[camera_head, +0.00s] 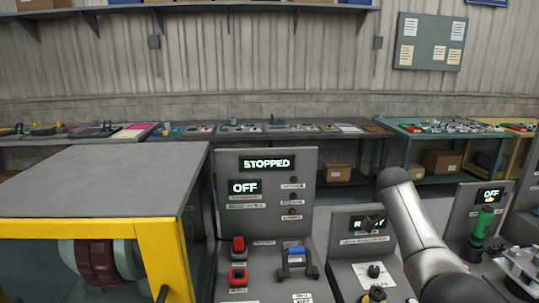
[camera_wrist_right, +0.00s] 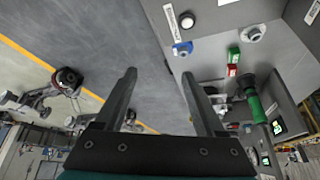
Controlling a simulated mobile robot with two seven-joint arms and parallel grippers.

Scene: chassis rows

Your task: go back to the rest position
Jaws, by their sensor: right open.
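My right gripper (camera_wrist_right: 158,80) shows in the right wrist view with its two dark fingers spread apart. Nothing is between the fingers; grey floor shows through the gap. My grey right arm (camera_head: 422,232) rises from the lower right in the head view, in front of the control panels. I cannot make out its fingers there. My left arm and left gripper are not in the head view.
A console (camera_head: 268,212) reads STOPPED and OFF, with a red switch (camera_head: 238,247) and a blue-topped lever (camera_head: 296,250). A yellow-framed machine (camera_head: 180,240) stands left. A green handle (camera_head: 482,222) is right of my arm, also in the wrist view (camera_wrist_right: 252,100). Workbenches line the wall.

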